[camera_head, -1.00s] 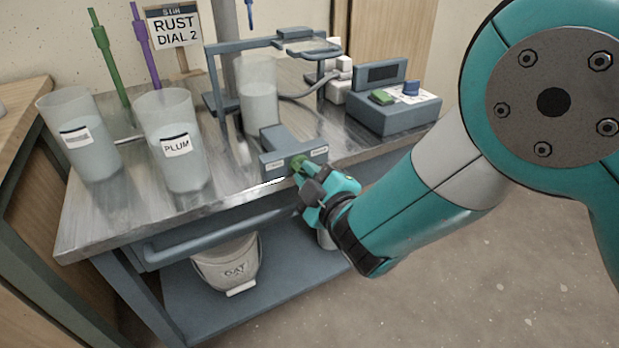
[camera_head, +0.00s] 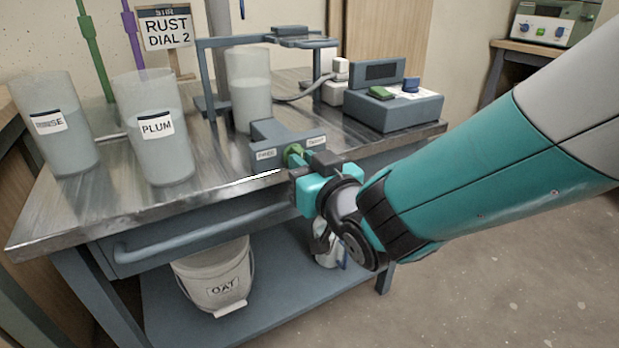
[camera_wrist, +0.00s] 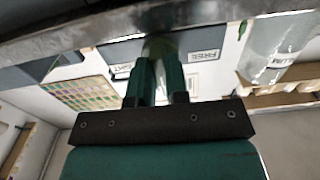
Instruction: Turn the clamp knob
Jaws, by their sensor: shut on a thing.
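The green clamp knob (camera_head: 293,153) sits on the front of a blue-grey clamp block (camera_head: 268,132) at the table's front edge. The block has small labels on both sides of the knob; the left one reads "FREE". My gripper (camera_head: 304,160) reaches it from the front right and is shut on the knob. In the wrist view the two fingers (camera_wrist: 158,80) close on the green knob (camera_wrist: 158,47), which is dark and partly hidden. A frosted container (camera_head: 249,95) stands behind the block, under a blue-grey frame (camera_head: 265,42).
A frosted bucket labelled PLUM (camera_head: 157,150) and another bucket (camera_head: 55,140) stand at left on the metal table (camera_head: 100,205). A control box (camera_head: 393,110) with a green and a blue control stands at right. An OAT bucket (camera_head: 215,275) sits on the lower shelf. Floor is clear at right.

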